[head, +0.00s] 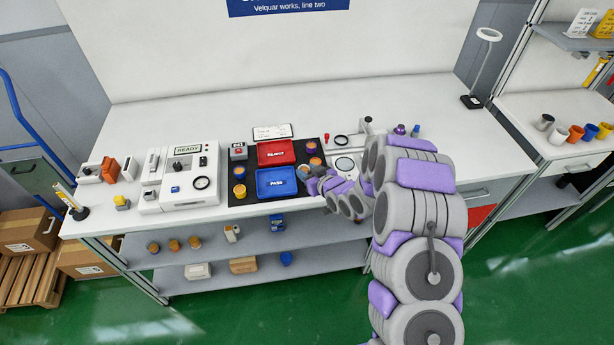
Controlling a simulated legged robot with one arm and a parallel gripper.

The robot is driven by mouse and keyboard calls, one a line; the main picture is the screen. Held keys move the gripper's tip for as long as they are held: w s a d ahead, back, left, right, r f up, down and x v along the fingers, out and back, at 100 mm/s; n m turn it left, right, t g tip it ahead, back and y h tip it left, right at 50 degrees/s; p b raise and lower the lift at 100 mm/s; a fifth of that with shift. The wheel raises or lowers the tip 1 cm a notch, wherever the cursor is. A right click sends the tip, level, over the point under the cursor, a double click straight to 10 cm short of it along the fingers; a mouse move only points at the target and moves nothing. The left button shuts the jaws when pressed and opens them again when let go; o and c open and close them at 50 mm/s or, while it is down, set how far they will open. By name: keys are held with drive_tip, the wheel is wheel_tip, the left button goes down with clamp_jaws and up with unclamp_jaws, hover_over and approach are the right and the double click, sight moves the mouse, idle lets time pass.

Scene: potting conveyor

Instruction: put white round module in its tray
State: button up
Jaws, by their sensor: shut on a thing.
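My gripper (307,179) is at the right edge of the blue tray (277,196), which is marked PASS. It is shut on a small pale thing (305,169), mostly hidden by the fingers; I cannot tell whether this is the white round module. The red tray (276,153), marked REJECT, lies behind the blue one. Both trays look empty. A white disc (344,164) shows to the right of the gripper, by a fixture, partly behind my arm.
A white tester marked READY (188,150) stands left.

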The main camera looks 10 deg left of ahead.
drive_tip(key=shift+w+d, duration=0.25)
drive_tip(key=shift+w, duration=0.6)
drive_tip(key=shift+w+f, duration=0.1)
drive_tip(key=shift+f, duration=0.15)
drive_tip(key=f, duration=0.1)
drive_tip(key=a+f+b, duration=0.1)
drive_tip(key=f, duration=0.1)
drive_tip(key=shift+f, duration=0.25)
drive_tip(key=shift+d+r, duration=0.15)
drive_tip(key=shift+d, duration=0.1)
drive_tip(key=o, duration=0.8)
drive_tip(key=shift+d, duration=0.1)
drive_tip(key=shift+o, duration=0.2)
